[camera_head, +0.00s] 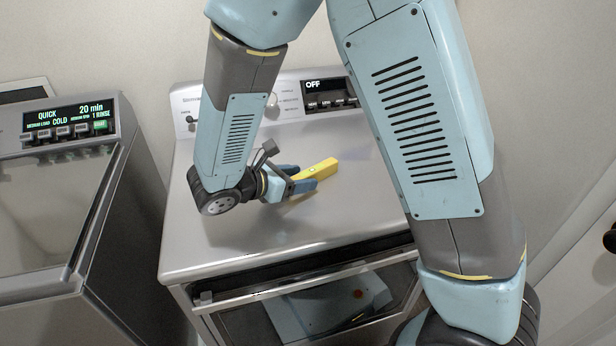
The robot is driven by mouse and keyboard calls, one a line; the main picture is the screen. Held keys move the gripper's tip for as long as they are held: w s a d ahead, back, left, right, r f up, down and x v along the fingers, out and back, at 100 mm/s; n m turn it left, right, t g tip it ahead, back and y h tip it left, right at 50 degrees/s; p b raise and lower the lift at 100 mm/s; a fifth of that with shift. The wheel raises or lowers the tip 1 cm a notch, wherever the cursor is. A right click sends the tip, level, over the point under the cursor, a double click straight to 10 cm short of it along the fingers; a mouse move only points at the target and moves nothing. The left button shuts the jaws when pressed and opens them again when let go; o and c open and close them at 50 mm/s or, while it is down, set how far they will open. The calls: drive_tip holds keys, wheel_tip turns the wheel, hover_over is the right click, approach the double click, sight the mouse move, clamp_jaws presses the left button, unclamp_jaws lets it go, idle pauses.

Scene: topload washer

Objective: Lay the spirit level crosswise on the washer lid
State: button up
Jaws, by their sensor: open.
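A yellow spirit level (321,169) lies on the bare top of the middle machine, a dryer-like appliance with a front door. My gripper (295,177) is low over that top, its blue fingers apart at the near-left end of the level. That end appears to sit between the fingers, and part of it is hidden by them. I cannot tell whether the fingers touch it. The washer (88,150) stands at the left, and its lid (45,215) looks closed and empty where it shows. The lid's left part is outside the picture.
The middle machine's control panel (325,94), reading OFF, rises behind the level. The washer's lit panel (70,122) stands above its lid. A dark gap (150,215) separates the two machines. My arm hides much of the right side.

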drive_tip(key=shift+x, duration=0.8)
clamp_jaws()
drive_tip(key=shift+r, duration=0.15)
